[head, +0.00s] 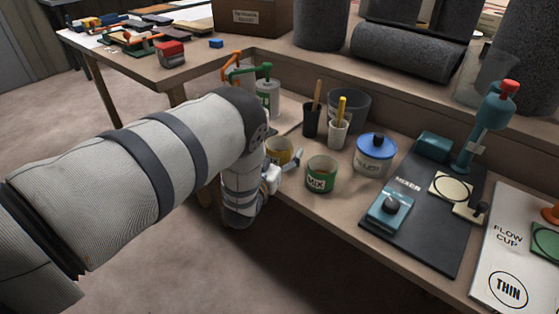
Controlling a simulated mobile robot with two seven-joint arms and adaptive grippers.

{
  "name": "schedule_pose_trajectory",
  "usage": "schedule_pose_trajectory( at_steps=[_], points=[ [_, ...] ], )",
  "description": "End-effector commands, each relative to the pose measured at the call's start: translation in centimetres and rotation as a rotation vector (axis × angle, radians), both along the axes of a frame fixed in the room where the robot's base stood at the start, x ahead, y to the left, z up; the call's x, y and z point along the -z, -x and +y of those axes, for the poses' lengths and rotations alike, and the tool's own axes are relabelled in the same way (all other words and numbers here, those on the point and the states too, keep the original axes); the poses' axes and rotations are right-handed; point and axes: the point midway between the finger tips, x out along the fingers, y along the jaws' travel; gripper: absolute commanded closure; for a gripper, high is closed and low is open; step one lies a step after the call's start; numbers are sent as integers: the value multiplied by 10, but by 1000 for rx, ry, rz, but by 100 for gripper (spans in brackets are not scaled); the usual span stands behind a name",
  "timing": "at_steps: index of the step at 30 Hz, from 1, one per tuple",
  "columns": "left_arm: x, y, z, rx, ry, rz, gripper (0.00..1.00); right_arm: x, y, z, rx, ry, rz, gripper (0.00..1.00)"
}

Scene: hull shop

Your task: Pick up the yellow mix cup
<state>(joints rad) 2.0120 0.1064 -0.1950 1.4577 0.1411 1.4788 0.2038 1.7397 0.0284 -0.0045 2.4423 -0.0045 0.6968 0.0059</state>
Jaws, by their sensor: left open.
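The yellow mix cup (279,148) stands on the bench, to the left of and behind a green cup marked MIX (320,178). My left gripper (285,166) is at the front of the yellow cup and hides its lower part. Its jaws are open, with one finger reaching right towards the gap between the two cups. I cannot tell whether the gripper touches the yellow cup. My right gripper is not in view.
A blue-lidded pot (375,152), a black holder (311,122) and a white holder (338,132) with sticks stand behind the cups. Green and orange pump bottles are behind my arm. A mixer (430,215) and flow-cup board (510,245) lie right. The bench edge is close in front.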

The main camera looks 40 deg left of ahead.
Motion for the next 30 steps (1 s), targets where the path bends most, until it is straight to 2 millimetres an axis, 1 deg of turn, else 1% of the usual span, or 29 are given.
schedule_pose_trajectory(
  at_steps=[2, 7, 8, 9, 11, 12, 14, 15, 22, 24, 27, 29, 30],
  points=[
    [0, -4, 1, 0, 0, 0, 19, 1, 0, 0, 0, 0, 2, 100],
    [-1, -4, 1, 0, 0, 1, 19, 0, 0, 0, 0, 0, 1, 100],
    [-1, -4, 1, 0, 0, 1, 26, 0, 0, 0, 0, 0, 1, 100],
    [-1, -4, 1, 0, 0, 1, 35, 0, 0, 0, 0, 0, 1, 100],
    [-1, -4, 1, 0, 0, 1, 48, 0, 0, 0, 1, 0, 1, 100],
    [-1, -4, 1, 0, 0, 1, 58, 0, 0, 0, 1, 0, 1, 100],
    [-1, -3, 1, 0, 0, 1, 71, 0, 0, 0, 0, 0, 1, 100],
    [0, -3, 1, 0, 0, 1, 73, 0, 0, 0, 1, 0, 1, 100],
    [-1, -3, 1, 0, 0, 1, 73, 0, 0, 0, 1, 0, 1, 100],
    [-4, -4, 1, 0, 0, 0, 73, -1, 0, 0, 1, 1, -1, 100],
    [-15, -4, 1, 0, 0, -1, 73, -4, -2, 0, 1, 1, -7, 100],
    [-28, -4, 1, 0, -1, -4, 73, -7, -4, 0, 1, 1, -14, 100],
    [-38, -4, 1, 0, -1, -5, 73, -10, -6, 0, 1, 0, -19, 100]
  ],
)
